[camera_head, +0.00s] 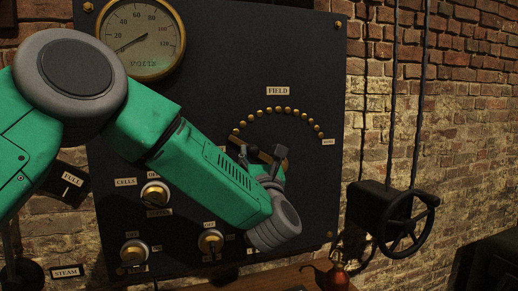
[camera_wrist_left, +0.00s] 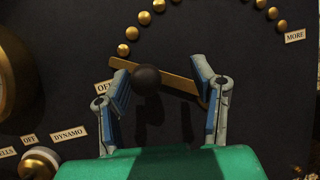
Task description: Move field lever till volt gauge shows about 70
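The volt gauge (camera_head: 141,38) is at the upper left of the dark panel in the head view. Its needle points low left, near the bottom of the scale, below 20. The field lever (camera_wrist_left: 181,83) is a brass bar with a round black knob (camera_wrist_left: 147,80). Its left end lies near the lowest left brass stud (camera_wrist_left: 123,49) of the arc. My left gripper (camera_wrist_left: 162,80) is open, with its fingers on either side of the knob; I see no clear contact. In the head view my left gripper (camera_head: 264,160) partly hides the lever. My right gripper is out of view.
The FIELD label (camera_head: 278,91) is above the arc of studs. A MORE label (camera_wrist_left: 294,36) marks the arc's right end. Brass knobs (camera_head: 155,193) sit low on the panel. A black handwheel (camera_head: 407,224) stands out at the right.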

